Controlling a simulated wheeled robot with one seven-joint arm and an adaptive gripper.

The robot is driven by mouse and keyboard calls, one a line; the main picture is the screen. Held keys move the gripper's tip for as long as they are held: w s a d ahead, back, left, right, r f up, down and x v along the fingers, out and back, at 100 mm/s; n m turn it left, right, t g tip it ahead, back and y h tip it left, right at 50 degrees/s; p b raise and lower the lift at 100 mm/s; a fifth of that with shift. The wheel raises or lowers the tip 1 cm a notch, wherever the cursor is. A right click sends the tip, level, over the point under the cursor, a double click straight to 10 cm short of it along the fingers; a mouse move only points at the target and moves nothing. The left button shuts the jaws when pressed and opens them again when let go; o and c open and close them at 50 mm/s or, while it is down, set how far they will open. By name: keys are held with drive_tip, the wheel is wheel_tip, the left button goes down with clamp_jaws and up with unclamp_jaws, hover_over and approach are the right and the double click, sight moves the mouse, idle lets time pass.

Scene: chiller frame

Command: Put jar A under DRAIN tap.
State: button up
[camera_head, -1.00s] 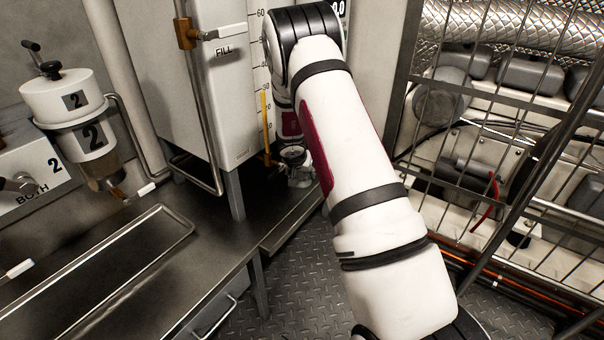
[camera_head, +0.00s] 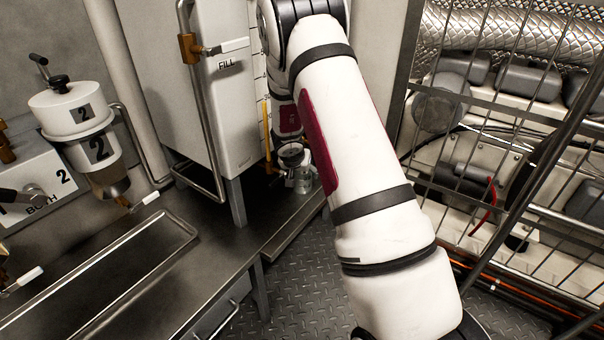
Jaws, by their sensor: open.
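My gripper (camera_head: 293,156) is at the end of my arm, low beside the right side of the tank. It is small and partly hidden by my upper arm, and its fingers are hard to make out. A clear glass jar (camera_head: 302,182) stands just below it on the metal surface at the tank's foot. No letter is readable on the jar. I cannot tell whether the fingers touch it. A yellow fitting (camera_head: 268,160) sits low on the tank, left of the gripper. No DRAIN label is readable, so I cannot tell whether this is the drain tap.
The tank (camera_head: 200,110) has a FILL valve (camera_head: 192,47) and a scale. A canister marked 2 (camera_head: 78,115) hangs at left above the steel bench (camera_head: 205,265). A wire cage (camera_head: 500,150) with machinery stands at right. The ribbed floor (camera_head: 310,285) is clear.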

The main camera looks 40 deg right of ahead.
drive_tip(key=p+v, duration=0.2)
drive_tip(key=v, duration=0.3)
drive_tip(key=shift+s+a+r, duration=0.15)
drive_tip(key=shift+r, duration=0.2)
